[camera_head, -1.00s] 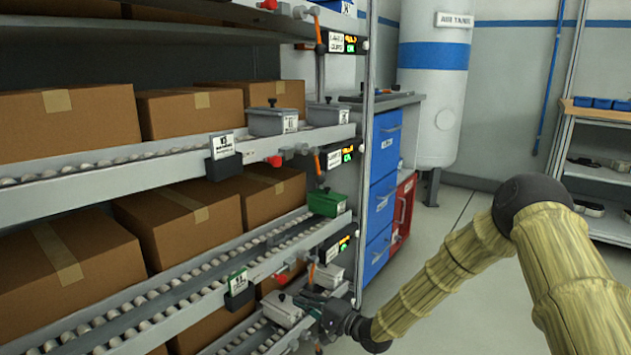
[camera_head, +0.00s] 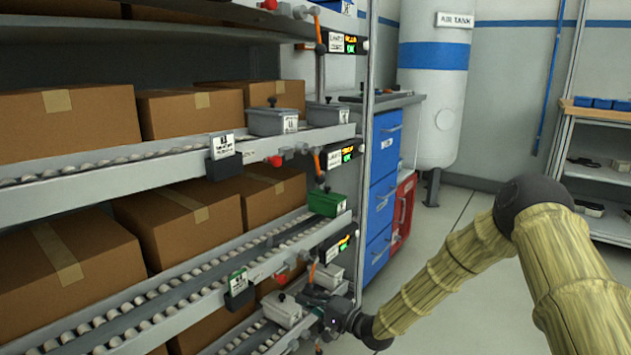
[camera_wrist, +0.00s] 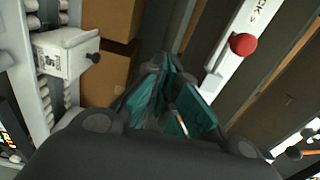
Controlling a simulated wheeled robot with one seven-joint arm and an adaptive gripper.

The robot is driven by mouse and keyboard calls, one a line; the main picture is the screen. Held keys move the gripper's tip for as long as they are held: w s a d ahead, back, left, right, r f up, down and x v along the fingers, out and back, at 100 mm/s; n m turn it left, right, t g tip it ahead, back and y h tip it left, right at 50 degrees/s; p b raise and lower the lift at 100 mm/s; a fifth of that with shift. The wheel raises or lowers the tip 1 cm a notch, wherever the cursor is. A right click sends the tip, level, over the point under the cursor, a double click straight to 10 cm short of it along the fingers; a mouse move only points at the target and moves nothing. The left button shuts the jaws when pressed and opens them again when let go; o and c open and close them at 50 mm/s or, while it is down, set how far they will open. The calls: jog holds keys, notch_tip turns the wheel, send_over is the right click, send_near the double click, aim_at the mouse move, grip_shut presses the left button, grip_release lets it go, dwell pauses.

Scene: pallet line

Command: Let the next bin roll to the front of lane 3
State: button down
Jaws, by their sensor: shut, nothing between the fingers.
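My gripper (camera_head: 312,297) is low at the front of the rack, beside the lowest visible roller lane. Its teal fingers (camera_wrist: 178,100) are closed together and hold nothing. A light grey bin with a black knob (camera_head: 283,311) is on that lane, just left of the gripper; a pale bin with a dark knob (camera_wrist: 66,52) shows at the left in the wrist view. Another grey bin (camera_head: 328,276) is at the lane front, behind the gripper. A red ball knob (camera_wrist: 243,44) is on the white rail, apart from the fingers. Lane numbers are too small to read.
A green bin (camera_head: 327,203) is at the front of the lane above. Grey bins (camera_head: 275,121) are on a higher lane. Cardboard boxes (camera_head: 66,267) fill the shelves. Orange levers (camera_head: 312,272) and rail ends stick out near my gripper. The floor (camera_head: 440,235) to the right is clear.

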jog(key=shift+w+d, duration=1.45)
jog(key=shift+w, duration=0.55)
jog(key=s+p+v, duration=0.1)
jog(key=p+v, duration=0.3)
jog(key=v, duration=0.4)
jog(key=shift+a, duration=0.4)
jog(key=s+d+f+n+g+h, duration=0.3)
jog(key=s+f+h, duration=0.5)
jog(key=s+f, duration=1.3)
jog(key=s+d+f+n+g+h+p, duration=0.1)
jog(key=s+d+n+g+h, duration=0.2)
jog(key=s+d, duration=0.85)
jog(key=s+d+n+g+h, duration=0.15)
jog(key=s+g+h, duration=0.3)
jog(key=s, duration=1.55)
notch_tip(320, 180, up, 37)
jog(key=p, duration=3.8)
jog(key=shift+w+d+r+m+y, duration=0.15)
jog(key=shift+w+d+m+y, duration=0.1)
jog(key=shift+m+y, duration=0.15)
